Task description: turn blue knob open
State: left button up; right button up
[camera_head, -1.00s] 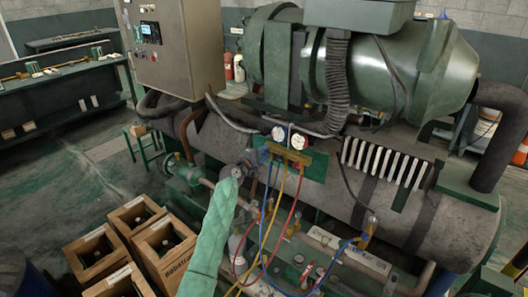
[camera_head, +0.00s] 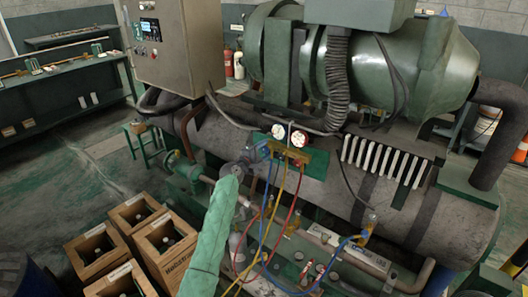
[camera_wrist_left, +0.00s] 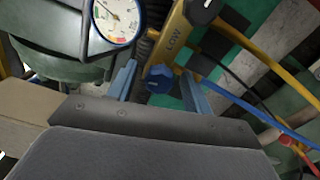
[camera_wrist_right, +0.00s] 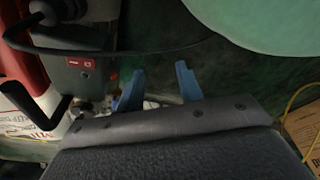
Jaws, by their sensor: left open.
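The blue knob (camera_wrist_left: 158,78) sits on the yellow manifold body marked LOW (camera_wrist_left: 176,38) in the left wrist view. My left gripper (camera_wrist_left: 158,70) is open, with one blue finger on each side of the knob. I cannot tell whether either finger touches it. In the head view, my left gripper (camera_head: 262,151) is at the left end of the manifold (camera_head: 300,154), below two round gauges, and the knob cannot be made out. My right gripper (camera_wrist_right: 156,78) is open and empty in its wrist view. It is not in the head view.
A pressure gauge (camera_wrist_left: 117,17) is close to the left finger. Blue, yellow and red hoses (camera_head: 266,212) hang below the manifold. The large grey vessel (camera_head: 340,195) lies behind. Wooden crates (camera_head: 172,240) stand on the floor at left. A red-and-white cylinder (camera_wrist_right: 28,75) is near my right gripper.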

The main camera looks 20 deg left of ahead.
aim_at(263, 151)
pick_arm(q)
jog(key=shift+s+a, duration=0.1)
jog(key=shift+s, duration=0.1)
jog(key=b+v, duration=0.2)
jog(key=v, duration=0.3)
jog(key=shift+s+a+f, duration=0.15)
jog(key=shift+s, duration=0.15)
jog(key=shift+b+v, duration=0.4)
jog(key=shift+v, duration=0.45)
pick_arm(e)
jog(key=shift+w+a+r, duration=0.65)
jog(key=shift+w+r, duration=0.25)
jog(key=shift+r, duration=0.05)
jog(key=shift+w+a+r, duration=0.6)
jog(key=shift+w+r, duration=0.3)
jog(key=shift+r, duration=0.05)
pick_arm(q)
jog(key=shift+m, duration=0.3)
